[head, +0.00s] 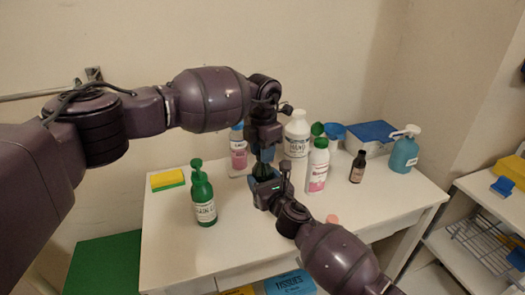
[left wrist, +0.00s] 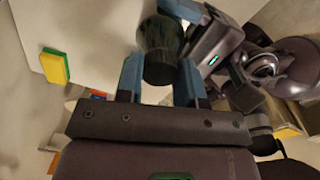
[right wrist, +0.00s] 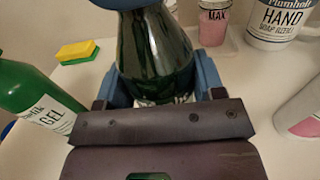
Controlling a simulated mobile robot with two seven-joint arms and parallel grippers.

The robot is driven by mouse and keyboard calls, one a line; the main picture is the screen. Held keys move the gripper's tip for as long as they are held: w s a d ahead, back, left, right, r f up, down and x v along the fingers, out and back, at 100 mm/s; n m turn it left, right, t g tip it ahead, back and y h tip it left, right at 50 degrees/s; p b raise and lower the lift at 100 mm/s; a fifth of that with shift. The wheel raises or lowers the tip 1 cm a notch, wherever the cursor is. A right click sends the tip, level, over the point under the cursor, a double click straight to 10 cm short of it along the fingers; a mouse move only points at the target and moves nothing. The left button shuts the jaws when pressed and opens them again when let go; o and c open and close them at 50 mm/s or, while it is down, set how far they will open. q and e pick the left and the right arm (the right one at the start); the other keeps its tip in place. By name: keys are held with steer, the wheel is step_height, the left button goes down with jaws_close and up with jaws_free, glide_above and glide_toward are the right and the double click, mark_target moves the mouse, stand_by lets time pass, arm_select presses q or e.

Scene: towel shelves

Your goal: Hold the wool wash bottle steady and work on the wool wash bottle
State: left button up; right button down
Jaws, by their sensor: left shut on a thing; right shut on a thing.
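The wool wash bottle, a dark green glossy bottle (head: 261,171), stands between my two grippers over the table; its label is mostly hidden. My left gripper (head: 263,152) comes from above and is shut on its top end. In the left wrist view its dark top (left wrist: 158,68) lies between the blue fingers. My right gripper (head: 265,187) is lower and shut around the bottle's body. In the right wrist view the tapering green body (right wrist: 155,50) sits between the blue fingers, with a strip of white label low down.
A green gel pump bottle (head: 203,200) and a yellow-green sponge (head: 168,180) are to the left. The white table (head: 165,240) is clear at front left.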

arm_select(q)
steer(key=m, duration=0.6)
steer(key=shift+m, duration=0.4)
steer(key=o, duration=1.1)
steer(key=shift+r, duration=0.15)
step_height(320, 180, up, 12)
steer(key=shift+f, duration=0.15)
arm_select(e)
steer(key=shift+c, duration=0.8)
jaws_free()
